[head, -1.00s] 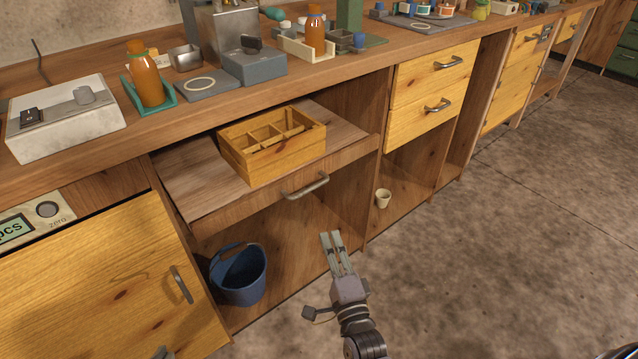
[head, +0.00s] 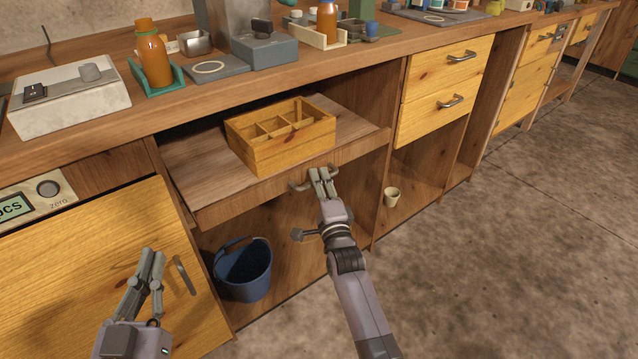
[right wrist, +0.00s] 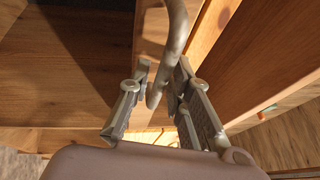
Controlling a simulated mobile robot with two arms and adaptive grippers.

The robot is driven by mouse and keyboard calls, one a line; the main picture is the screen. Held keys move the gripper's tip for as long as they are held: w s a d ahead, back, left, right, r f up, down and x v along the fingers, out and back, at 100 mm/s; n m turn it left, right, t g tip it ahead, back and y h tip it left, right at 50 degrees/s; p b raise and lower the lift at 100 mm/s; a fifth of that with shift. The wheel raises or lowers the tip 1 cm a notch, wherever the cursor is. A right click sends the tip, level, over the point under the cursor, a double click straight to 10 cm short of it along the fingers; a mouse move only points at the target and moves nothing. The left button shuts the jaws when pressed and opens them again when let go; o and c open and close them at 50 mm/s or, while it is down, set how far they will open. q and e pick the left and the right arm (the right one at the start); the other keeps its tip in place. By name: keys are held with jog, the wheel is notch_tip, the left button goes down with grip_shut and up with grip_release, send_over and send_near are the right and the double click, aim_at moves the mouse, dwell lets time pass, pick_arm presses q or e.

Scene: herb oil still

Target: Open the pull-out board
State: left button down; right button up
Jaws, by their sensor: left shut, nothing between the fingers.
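The pull-out board (head: 205,172) is a wooden board under the worktop, with a wooden front and a curved metal bar handle (head: 297,187). A divided wooden box sits on it. My right gripper (head: 322,174) is at the right part of this handle. In the right wrist view the bar (right wrist: 176,35) passes between its two fingers (right wrist: 163,78), which stand apart with a gap on the left side of the bar. My left gripper (head: 153,256) is shut and empty, in front of the yellow cabinet door at lower left, apart from the board.
The divided box (head: 280,143) is open-topped. Bottles and devices crowd the worktop (head: 205,98). Floor at right is clear.

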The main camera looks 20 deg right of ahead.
jog(key=shift+w+r, duration=0.1)
jog(key=shift+w, duration=0.1)
jog(key=shift+c, duration=0.5)
grip_shut()
